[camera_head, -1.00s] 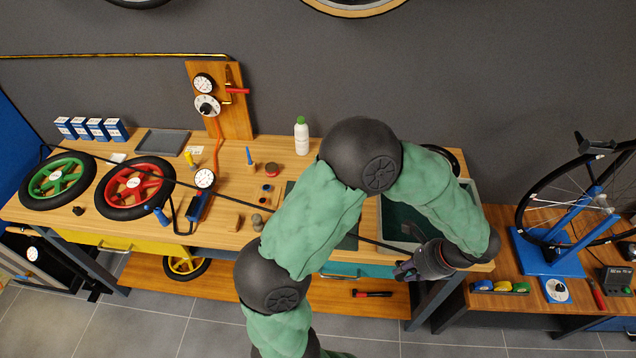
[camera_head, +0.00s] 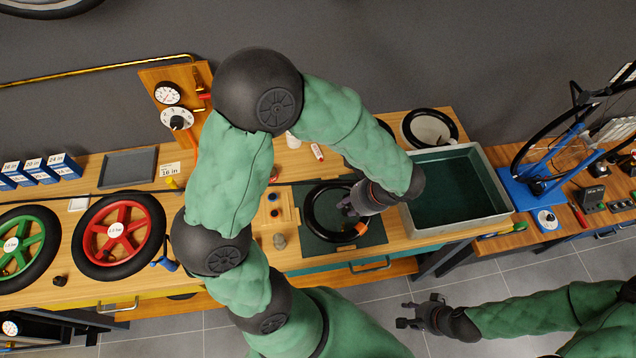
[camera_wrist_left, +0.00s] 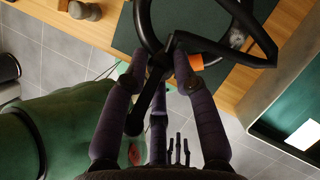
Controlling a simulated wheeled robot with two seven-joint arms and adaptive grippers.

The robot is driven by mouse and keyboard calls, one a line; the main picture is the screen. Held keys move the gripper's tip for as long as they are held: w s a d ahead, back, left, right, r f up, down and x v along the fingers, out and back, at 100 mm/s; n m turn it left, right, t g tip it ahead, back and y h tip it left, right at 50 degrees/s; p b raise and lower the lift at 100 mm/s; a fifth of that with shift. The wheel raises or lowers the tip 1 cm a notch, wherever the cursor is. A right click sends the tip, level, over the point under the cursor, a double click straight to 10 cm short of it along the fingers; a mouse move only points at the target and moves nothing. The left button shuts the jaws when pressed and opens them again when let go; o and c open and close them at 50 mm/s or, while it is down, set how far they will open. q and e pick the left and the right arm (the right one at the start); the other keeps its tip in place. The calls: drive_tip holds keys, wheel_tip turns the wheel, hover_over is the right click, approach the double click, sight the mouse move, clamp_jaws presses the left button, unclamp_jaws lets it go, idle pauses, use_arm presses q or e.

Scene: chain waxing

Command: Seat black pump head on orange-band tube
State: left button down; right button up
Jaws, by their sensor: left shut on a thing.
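The black tube (camera_head: 312,222) with an orange band (camera_head: 372,262) lies as a ring on the dark green mat (camera_head: 300,190). My left gripper (camera_head: 345,208) is over the ring's right part. In the left wrist view my left gripper (camera_wrist_left: 161,68) is shut on a black piece, apparently the black pump head (camera_wrist_left: 158,88). The orange band (camera_wrist_left: 196,62) shows just beyond the right fingertip. Whether the head touches the tube's valve cannot be told; the valve is not clearly visible. My right gripper (camera_head: 406,313) is empty and open, over the floor in front of the bench.
A metal basin (camera_head: 490,190) with a green inside stands right of the mat. A wooden block holder (camera_head: 285,212) and a grey knob (camera_head: 279,241) are to its left. My left arm hides the middle of the bench.

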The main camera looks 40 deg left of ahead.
use_arm(q)
drive_tip(key=shift+a, duration=0.15)
drive_tip(key=shift+f+b, duration=0.2)
drive_tip(key=shift+b, duration=0.1)
drive_tip(key=shift+f+b, duration=2.55)
drive_tip(key=shift+f, duration=0.55)
drive_tip(key=shift+f+b, duration=0.75)
drive_tip(key=shift+f, duration=0.3)
drive_tip(key=c, duration=0.9)
unclamp_jaws()
drive_tip(key=v, duration=1.2)
